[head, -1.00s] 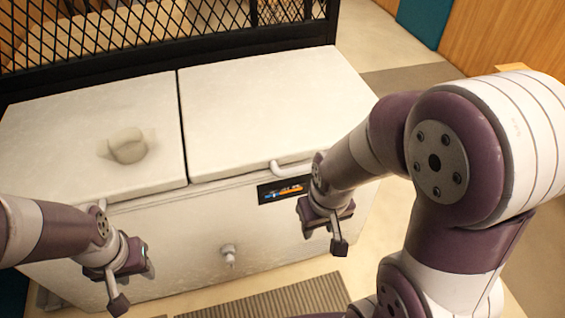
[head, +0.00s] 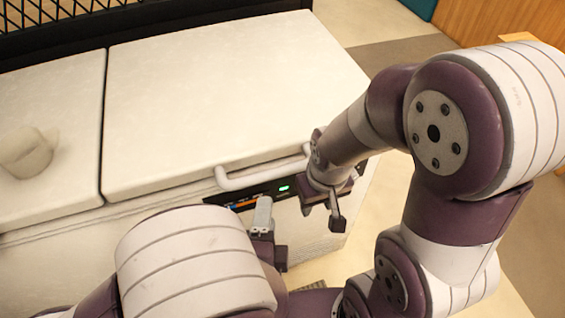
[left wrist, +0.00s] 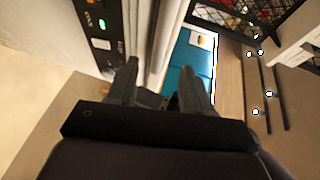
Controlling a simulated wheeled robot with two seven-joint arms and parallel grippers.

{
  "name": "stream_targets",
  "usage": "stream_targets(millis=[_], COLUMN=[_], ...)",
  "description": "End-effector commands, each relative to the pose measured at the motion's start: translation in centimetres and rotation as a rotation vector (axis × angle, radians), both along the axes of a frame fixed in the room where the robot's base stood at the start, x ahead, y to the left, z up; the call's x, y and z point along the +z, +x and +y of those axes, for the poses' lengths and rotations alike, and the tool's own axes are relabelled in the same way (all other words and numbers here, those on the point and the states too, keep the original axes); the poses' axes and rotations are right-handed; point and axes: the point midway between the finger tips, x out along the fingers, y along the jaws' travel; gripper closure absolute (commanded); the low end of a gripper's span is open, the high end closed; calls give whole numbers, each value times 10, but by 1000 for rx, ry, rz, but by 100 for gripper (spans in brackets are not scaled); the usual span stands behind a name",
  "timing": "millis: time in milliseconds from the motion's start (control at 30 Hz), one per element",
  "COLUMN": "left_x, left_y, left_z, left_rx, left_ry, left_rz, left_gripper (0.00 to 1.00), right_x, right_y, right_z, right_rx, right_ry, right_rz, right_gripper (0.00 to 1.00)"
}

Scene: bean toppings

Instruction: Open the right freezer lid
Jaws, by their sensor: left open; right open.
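The right freezer lid (head: 220,100) is a flat white panel lying closed on the white chest freezer. Its white bar handle (head: 255,176) runs along the front edge, above the control panel (head: 248,196) with its green light. My left gripper (head: 267,222) is just in front of and below the handle, partly hidden by my own left arm. In the left wrist view its two fingers (left wrist: 160,85) are apart, with a pale upright strip beyond them; I cannot tell if it is the handle. My right gripper (head: 330,207) is open and empty at the freezer's front right, by the handle's right end.
A black mesh fence (head: 70,12) stands behind the freezer. Open floor (head: 395,55) lies to the right.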

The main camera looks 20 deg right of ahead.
Motion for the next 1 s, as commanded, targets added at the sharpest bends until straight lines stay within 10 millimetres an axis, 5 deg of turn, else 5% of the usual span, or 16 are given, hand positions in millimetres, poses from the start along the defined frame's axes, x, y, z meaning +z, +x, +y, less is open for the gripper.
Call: stream_targets(millis=[500, 933, 1000], left_x=[-18, -20, -20], left_y=[100, 114, 113], left_z=[-38, -43, -43], left_rx=[2, 0, 0], left_ry=[-2, -3, -3], left_rz=[-4, -2, -2], left_gripper=[49, 49, 66], right_x=[-12, -13, -13], right_y=[0, 0, 0], right_z=[0, 0, 0], right_rx=[0, 0, 0], right_ry=[0, 0, 0], right_rz=[0, 0, 0], right_gripper=[57, 57, 57])
